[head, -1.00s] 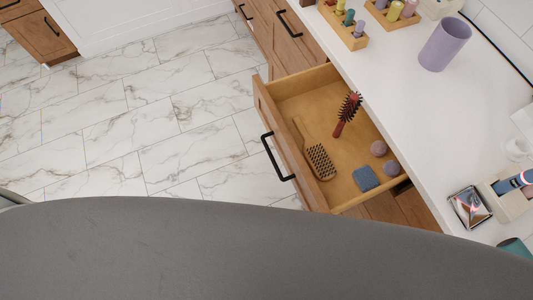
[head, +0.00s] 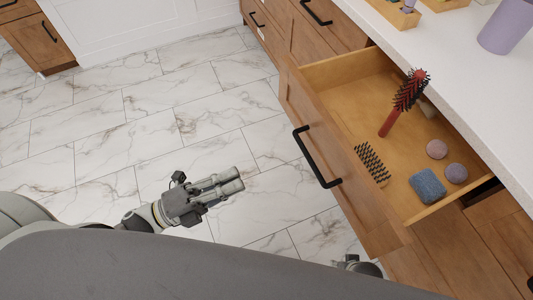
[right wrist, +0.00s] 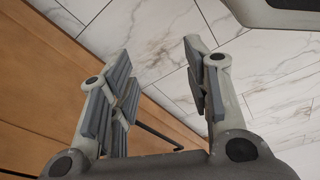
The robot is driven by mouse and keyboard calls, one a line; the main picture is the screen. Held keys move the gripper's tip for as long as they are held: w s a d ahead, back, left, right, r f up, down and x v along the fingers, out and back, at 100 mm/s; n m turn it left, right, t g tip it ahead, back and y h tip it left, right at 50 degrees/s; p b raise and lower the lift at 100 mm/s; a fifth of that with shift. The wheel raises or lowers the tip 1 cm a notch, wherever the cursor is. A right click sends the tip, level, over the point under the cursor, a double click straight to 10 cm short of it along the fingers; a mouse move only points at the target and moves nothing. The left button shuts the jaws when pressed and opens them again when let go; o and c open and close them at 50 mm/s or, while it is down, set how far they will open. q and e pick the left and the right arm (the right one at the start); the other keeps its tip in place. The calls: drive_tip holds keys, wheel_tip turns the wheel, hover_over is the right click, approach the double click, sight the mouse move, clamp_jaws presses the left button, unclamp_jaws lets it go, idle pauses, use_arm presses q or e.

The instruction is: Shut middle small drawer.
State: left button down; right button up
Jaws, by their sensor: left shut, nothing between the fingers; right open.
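The wooden drawer (head: 345,175) stands pulled out from the cabinet under the white counter, with a black bar handle (head: 316,157) on its front.
The counter (head: 460,80) holds a purple cup (head: 508,27) and a wooden holder (head: 400,12). Other closed cabinet fronts (head: 310,40) stand beyond the drawer. The marble tile floor (head: 110,130) left of the drawer is clear. A black bar (right wrist: 158,137) shows in the right wrist view.

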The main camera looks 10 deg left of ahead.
use_arm(q)
drive_tip(key=p+x, duration=0.1)
drive_tip(key=x, duration=1.2)
drive_tip(key=shift+w+d, duration=0.25)
use_arm(e)
drive_tip(key=f, duration=0.1)
drive_tip(key=s+f, duration=0.2)
drive_tip(key=shift+s+d, duration=0.25)
use_arm(q)
drive_tip(key=shift+r, duration=0.1)
